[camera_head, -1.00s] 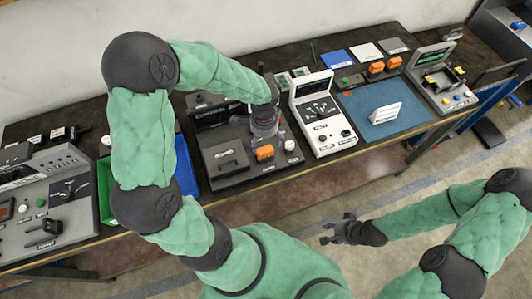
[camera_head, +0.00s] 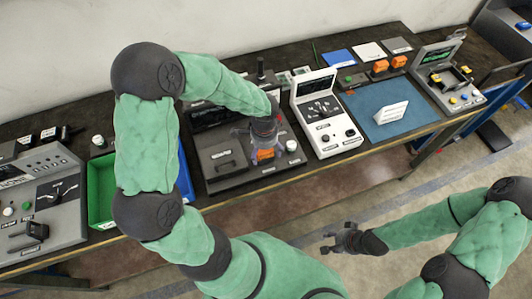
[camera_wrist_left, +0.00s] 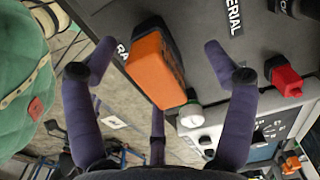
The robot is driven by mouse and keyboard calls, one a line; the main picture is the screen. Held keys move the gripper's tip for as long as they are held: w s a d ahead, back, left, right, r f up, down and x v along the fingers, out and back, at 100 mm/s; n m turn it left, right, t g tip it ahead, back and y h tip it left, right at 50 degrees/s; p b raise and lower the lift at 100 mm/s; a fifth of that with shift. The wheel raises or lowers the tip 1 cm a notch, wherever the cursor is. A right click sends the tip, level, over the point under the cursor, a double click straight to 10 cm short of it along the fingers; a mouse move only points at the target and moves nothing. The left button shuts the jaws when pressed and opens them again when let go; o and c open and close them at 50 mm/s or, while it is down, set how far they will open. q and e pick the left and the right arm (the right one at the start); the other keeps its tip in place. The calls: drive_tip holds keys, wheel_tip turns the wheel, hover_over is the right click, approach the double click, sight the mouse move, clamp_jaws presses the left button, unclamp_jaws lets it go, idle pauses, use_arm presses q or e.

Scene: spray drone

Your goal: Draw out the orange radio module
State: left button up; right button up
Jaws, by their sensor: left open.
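The orange radio module (camera_head: 265,155) sits on the front of the dark grey console (camera_head: 215,177) and is partly covered by my left gripper in the head view. In the left wrist view, the orange block (camera_wrist_left: 155,68) stands out from the dark panel between my spread fingers. My left gripper (camera_head: 263,147) is open around the module; one finger is on each side with a visible gap, and I see no clear contact. My right gripper (camera_head: 338,240) is empty, its fingers spread, in front of the bench and away from the module.
A white knob (camera_head: 291,146) is close right of the module; it also shows in the left wrist view (camera_wrist_left: 191,115). A red switch (camera_wrist_left: 286,77) is farther right. A white-fronted console (camera_head: 325,137) stands right of the dark one. A green bin (camera_head: 101,205) is left.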

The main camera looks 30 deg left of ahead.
idle(0.8)
use_arm(q)
drive_tip(key=c, duration=1.5)
drive_tip(key=shift+c, duration=0.3)
drive_tip(key=shift+s, duration=0.1)
drive_tip(key=shift+c, duration=0.4)
